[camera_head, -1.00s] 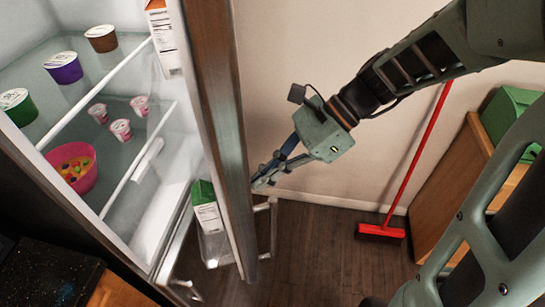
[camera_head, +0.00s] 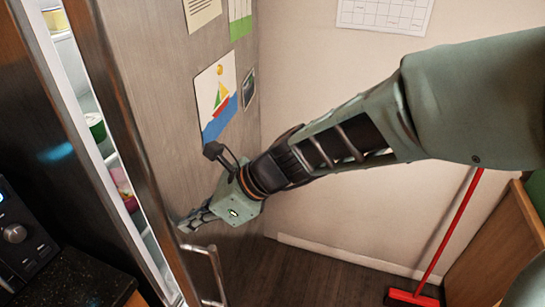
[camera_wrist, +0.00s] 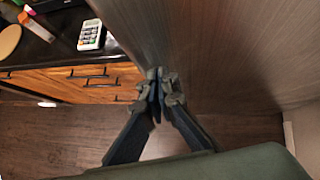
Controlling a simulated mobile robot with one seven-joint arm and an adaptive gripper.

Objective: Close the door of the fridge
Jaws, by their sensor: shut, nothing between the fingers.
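The fridge door (camera_head: 165,110) is a brushed metal panel with papers on its outer face, and it stands slightly ajar. A narrow gap on its left shows the lit fridge interior (camera_head: 92,125) with a few items on the shelves. The door handle (camera_head: 216,270) is at the bottom of the head view. My gripper (camera_head: 190,222) is shut and empty at the door's outer face, close to its free edge. In the wrist view my gripper's fingertips (camera_wrist: 158,80) meet beside the door panel (camera_wrist: 225,50); I cannot tell whether they touch it.
A red broom (camera_head: 452,235) leans at the right by a wooden cabinet (camera_head: 505,245). A dark counter (camera_head: 85,285) with an appliance (camera_head: 20,240) is at the lower left. Wooden drawers (camera_wrist: 75,82) show in the wrist view. The floor (camera_head: 275,275) below the door is clear.

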